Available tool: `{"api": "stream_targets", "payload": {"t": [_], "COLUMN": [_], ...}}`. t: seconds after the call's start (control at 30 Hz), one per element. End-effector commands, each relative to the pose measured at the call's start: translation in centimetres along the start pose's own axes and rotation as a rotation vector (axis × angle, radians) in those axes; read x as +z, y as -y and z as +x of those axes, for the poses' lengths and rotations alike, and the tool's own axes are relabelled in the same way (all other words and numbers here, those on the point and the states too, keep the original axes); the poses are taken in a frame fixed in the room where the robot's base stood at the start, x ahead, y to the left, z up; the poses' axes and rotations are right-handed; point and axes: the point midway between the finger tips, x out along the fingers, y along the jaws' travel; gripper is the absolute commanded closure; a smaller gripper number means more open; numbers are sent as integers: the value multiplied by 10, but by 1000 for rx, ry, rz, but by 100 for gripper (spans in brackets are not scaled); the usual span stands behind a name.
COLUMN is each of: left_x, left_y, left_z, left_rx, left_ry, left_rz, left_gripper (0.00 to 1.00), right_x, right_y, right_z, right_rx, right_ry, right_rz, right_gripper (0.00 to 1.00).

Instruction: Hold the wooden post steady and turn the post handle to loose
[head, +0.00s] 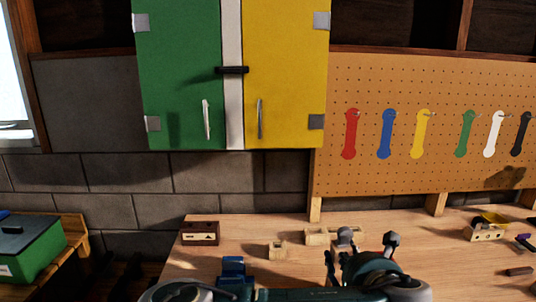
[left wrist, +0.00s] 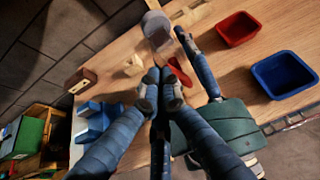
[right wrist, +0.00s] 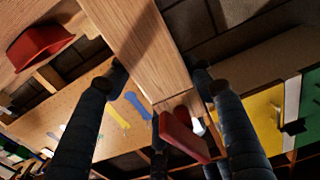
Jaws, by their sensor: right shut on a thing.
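In the right wrist view a wooden post (right wrist: 143,40) runs between the fingers of my right gripper (right wrist: 160,77), which is shut on it. A red handle (right wrist: 185,135) shows at the post's end. In the left wrist view the red handle (left wrist: 180,72) lies just beyond and to the right of my left gripper's fingertips (left wrist: 160,76). Those fingers are drawn together, with nothing seen between them; I cannot tell whether they touch the handle. In the head view my right gripper (head: 367,239) shows at the bottom, and the post is hidden.
A red bin (left wrist: 238,28) and a blue bin (left wrist: 284,74) stand on the workbench (head: 260,229). A blue object (head: 232,269) and several small wooden blocks (head: 317,236) are near my arms. Behind are a green and yellow cabinet (head: 180,70) and a pegboard (head: 440,90) with wrench shapes.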

Motion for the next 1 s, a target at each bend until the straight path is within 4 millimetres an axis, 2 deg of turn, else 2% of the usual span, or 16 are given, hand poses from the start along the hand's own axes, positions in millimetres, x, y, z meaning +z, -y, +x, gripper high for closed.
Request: {"api": "stream_targets", "payload": {"t": [0.23, 0.7, 1.0], "left_x": [-4, -28, -32], "left_y": [0, 1, 4], "left_z": [-8, -54, -58], "left_rx": [-4, -8, -14], "left_ry": [-8, -9, -12], "left_rz": [3, 3, 6], "left_gripper": [100, 100, 100], "right_x": [0, 2, 2], "right_y": [0, 0, 1], "right_z": [0, 0, 1], "right_rx": [0, 1, 1], "right_ry": [0, 4, 4], "right_rz": [0, 1, 0], "right_gripper": [83, 83, 83]}}
